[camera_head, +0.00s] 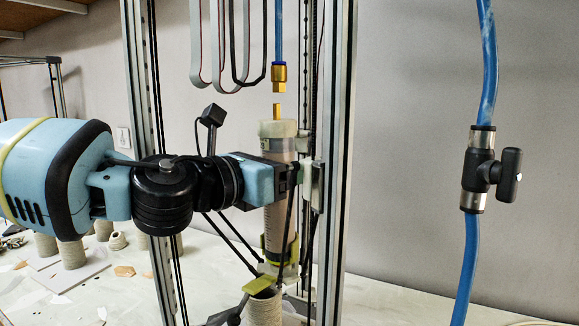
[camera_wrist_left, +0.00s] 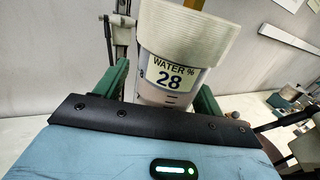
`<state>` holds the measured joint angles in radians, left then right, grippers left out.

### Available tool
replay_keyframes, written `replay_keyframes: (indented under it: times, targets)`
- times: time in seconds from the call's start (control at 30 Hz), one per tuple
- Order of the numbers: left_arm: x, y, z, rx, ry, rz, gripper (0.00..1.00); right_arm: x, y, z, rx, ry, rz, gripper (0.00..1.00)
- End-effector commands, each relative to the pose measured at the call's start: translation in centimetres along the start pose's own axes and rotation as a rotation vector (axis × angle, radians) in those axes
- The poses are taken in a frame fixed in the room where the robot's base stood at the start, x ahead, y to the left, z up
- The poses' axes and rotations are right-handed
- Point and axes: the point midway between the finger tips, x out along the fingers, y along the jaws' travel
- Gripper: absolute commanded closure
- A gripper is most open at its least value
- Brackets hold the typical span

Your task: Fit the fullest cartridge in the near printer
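A clear cartridge (camera_head: 276,228) with graduation marks and a thick off-white cap stands upright in the printer (camera_head: 337,150). A brass stub tops its cap, just below and apart from a brass fitting (camera_head: 279,77) on a blue hose. Its lower end is at a yellow-green holder (camera_head: 277,254); the exact seating is hard to see. My left gripper (camera_head: 284,180) is at the cartridge's upper part. In the left wrist view its green fingers lie on both sides of the cartridge (camera_wrist_left: 172,82), seemingly shut on it. The label reads "WATER % 28". My right gripper is out of view.
A blue hose with a black-handled valve (camera_head: 481,170) hangs at right. A printed clay piece (camera_head: 263,308) stands below the nozzle. Several clay pots (camera_head: 71,254) and shards lie on the table at left. Metal posts and thin black rods crowd the cartridge.

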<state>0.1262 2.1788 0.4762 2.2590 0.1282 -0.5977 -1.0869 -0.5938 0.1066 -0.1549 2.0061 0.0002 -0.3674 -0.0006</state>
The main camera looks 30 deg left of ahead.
Motion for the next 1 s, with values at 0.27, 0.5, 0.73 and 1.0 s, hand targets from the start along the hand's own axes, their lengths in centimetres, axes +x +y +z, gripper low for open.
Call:
replay_keyframes:
  times: [0.27,0.5,0.73,1.0]
  targets:
    - [0.0,0.0,-0.3,-0.002,0.007,-0.001,0.30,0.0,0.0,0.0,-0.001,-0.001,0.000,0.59]
    - [-1.6,0.0,0.0,-0.001,0.001,0.000,0.30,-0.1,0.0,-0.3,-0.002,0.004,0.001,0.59]
    - [-4.8,0.0,0.2,-0.001,-0.002,-0.001,0.30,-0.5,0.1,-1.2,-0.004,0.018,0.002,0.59]
    - [-7.2,0.0,0.2,0.000,-0.002,0.001,0.30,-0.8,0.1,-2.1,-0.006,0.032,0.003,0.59]
